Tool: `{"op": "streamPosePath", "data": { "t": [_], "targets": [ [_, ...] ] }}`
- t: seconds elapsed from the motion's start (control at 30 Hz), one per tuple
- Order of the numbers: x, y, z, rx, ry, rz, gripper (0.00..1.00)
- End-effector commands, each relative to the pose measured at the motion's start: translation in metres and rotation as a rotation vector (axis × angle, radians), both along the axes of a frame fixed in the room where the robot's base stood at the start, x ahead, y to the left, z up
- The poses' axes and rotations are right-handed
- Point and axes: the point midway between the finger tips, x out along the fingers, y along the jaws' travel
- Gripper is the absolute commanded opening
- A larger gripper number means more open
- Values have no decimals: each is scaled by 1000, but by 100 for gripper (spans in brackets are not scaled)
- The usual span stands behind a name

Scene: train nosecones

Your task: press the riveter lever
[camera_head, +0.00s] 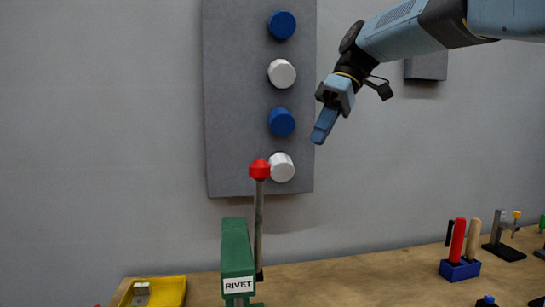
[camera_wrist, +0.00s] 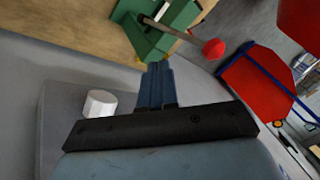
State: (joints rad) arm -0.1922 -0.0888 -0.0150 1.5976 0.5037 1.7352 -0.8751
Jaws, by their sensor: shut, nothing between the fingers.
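The green riveter (camera_head: 237,255), labelled RIVET, stands on the wooden bench in the head view. Its grey lever (camera_head: 259,220) stands upright and ends in a red knob (camera_head: 260,169). My gripper (camera_head: 320,135) is shut and empty, in the air to the right of the red knob and a little above it, with its fingers pointing down and left. In the wrist view my shut fingers (camera_wrist: 157,82) point toward the green riveter (camera_wrist: 158,30). The red knob (camera_wrist: 213,49) shows there to the right of the fingertips, apart from them.
A grey wall panel (camera_head: 235,100) with blue and white knobs stands behind the riveter. A yellow tray (camera_head: 165,291) sits on the bench (camera_head: 350,280) at left. A blue holder (camera_head: 459,270) with handled tools stands at right. The air between gripper and lever looks clear.

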Motion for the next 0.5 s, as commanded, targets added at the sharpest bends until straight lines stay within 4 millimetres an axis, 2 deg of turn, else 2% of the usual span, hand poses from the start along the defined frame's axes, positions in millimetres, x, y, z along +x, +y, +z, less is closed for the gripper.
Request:
{"op": "streamPosePath", "data": {
  "t": [0.03,0.2,0.5],
  "targets": [
    [9,10,7,26,9,63,0],
    [24,31,26,100,25,241,0],
    [29,41,34,140,31,329,0]
  ]
}}
